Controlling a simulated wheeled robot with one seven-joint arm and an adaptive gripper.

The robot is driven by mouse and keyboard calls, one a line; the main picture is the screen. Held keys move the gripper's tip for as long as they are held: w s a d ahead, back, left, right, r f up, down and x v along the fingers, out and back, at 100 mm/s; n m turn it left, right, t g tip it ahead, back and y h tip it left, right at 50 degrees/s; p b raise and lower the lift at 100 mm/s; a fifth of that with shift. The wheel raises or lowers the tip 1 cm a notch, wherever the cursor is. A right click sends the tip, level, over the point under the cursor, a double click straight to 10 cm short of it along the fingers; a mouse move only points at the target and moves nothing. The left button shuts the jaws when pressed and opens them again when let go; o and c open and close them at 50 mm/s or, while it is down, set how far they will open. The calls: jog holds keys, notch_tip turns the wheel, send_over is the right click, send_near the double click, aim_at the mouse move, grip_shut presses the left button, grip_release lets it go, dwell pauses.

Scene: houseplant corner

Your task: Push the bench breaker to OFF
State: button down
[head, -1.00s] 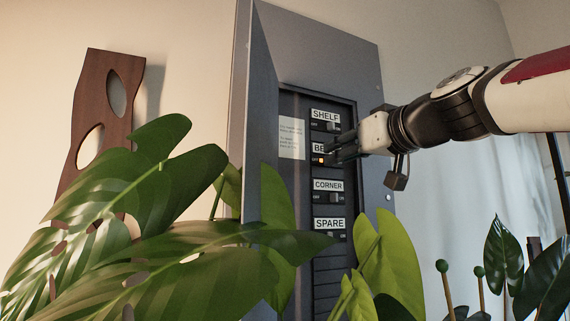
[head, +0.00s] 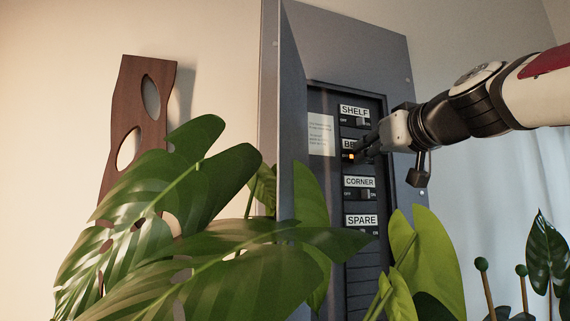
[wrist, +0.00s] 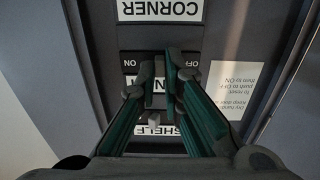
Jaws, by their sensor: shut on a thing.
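The bench breaker row sits second from the top in the grey panel, and its label (head: 348,143) shows only "BE". An orange light (head: 351,156) glows beside my fingertips. My gripper (head: 362,152) reaches in from the right and is shut on the bench breaker's handle, which the fingers hide. In the wrist view, upside down, my gripper (wrist: 164,65) lies between the ON mark (wrist: 130,64) at left and the OFF mark (wrist: 192,64) at right. The handle's exact position cannot be told.
The SHELF switch (head: 361,121) is above and the CORNER switch (head: 364,195) below, both close to my fingers. The SPARE label (head: 362,220) is lower. Large plant leaves (head: 200,230) spread in front of the panel's lower left. A wooden board (head: 140,100) hangs at left.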

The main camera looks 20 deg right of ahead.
jog(key=m+h+p, duration=0.1)
jog(key=h+p, duration=0.1)
jog(key=a+m+h+p, duration=0.1)
jog(key=m+h+p, duration=0.1)
jog(key=shift+r+g+h+p, duration=0.2)
jog(key=shift+g+h+p, duration=0.15)
jog(key=shift+g+h, duration=0.05)
jog(key=shift+w+a+f+m+h+p, duration=0.1)
jog(key=shift+m+h+p, duration=0.3)
jog(key=shift+h+p, duration=0.1)
jog(key=c, duration=1.7)
grip_release()
jog(key=shift+f, duration=0.1)
jog(key=shift+f+n+y+b, duration=0.1)
jog(key=shift+n+y+b, duration=0.4)
jog(key=shift+b, duration=0.5)
